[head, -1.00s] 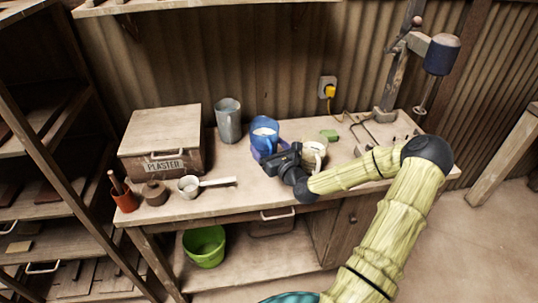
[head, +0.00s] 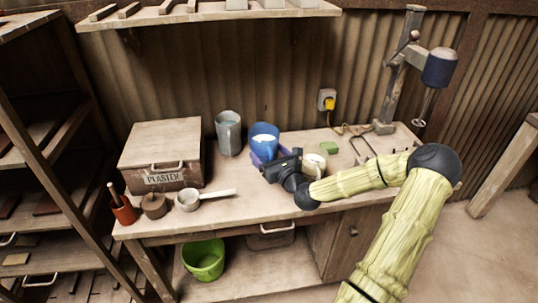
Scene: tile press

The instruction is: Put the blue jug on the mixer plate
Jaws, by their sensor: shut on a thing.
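The blue jug (head: 264,135) with white contents is at the back middle of the bench, right of a grey jug. My gripper (head: 268,160) reaches it from the front right and is shut on it. The dark gripper body hides the jug's lower part, and the fingertips are hard to make out. A purple edge shows at the jug's lower left. I cannot tell whether the jug's base touches the bench. The mixer (head: 440,62) with its blue head stands at the bench's right end. Its plate area (head: 372,147) is below, partly hidden by my arm.
The grey jug (head: 228,134) stands close left of the blue jug. A cream mug (head: 314,165) is just right of my gripper. A plaster box (head: 160,158), white ladle (head: 190,199) and red pot (head: 125,212) occupy the left.

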